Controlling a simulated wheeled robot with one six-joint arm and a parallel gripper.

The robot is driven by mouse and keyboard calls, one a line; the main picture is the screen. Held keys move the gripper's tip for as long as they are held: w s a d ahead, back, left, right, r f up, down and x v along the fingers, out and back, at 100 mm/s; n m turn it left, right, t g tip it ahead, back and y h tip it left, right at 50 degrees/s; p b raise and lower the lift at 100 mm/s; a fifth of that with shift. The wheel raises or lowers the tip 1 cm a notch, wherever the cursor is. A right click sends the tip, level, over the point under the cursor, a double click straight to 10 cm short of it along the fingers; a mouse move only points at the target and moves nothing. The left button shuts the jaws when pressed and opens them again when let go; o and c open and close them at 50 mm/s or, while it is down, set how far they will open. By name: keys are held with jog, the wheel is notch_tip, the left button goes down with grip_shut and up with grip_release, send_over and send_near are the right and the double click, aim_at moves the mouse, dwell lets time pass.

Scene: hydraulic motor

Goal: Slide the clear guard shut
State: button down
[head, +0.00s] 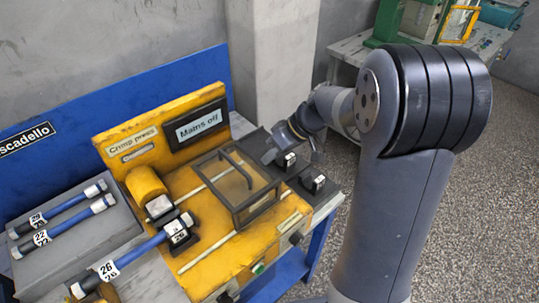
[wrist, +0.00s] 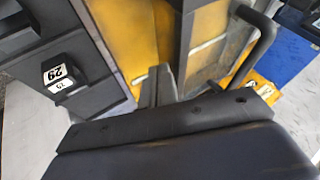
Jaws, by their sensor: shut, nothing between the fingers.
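The clear guard (head: 240,206) is a dark-framed see-through box on the yellow crimp press (head: 192,268). It stands on pale rails, to the right of and apart from the round yellow crimp head (head: 146,184). A dark handle bar shows on it. My gripper (head: 270,157) is shut and empty at the guard's far right side, partly hidden behind my wrist. In the wrist view the narrow shut fingers (wrist: 158,88) are close to the guard's dark frame (wrist: 186,50); I cannot tell whether they touch. The handle (wrist: 258,42) shows to their right.
A blue hose (head: 140,250) labelled 26 lies at the crimp head's front. Other hoses (head: 62,225) lie on a grey tray at left. Dark blocks with white labels (head: 313,181) stand right of the guard. A "Mains off" panel (head: 199,124) stands behind.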

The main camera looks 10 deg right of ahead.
aim_at(215, 193)
jog(key=s+a+b, duration=0.1)
jog(key=s+a, duration=0.2)
jog(key=a, duration=0.1)
jog(key=s+a+b, duration=0.2)
jog(key=s+a, duration=0.1)
jog(key=a, duration=0.2)
jog(key=s+a+b, duration=0.2)
jog(key=s+a, duration=0.1)
jog(key=a, duration=0.1)
jog(key=shift+s+a, duration=0.15)
jog(key=shift+a, duration=0.2)
jog(key=shift+b, duration=0.3)
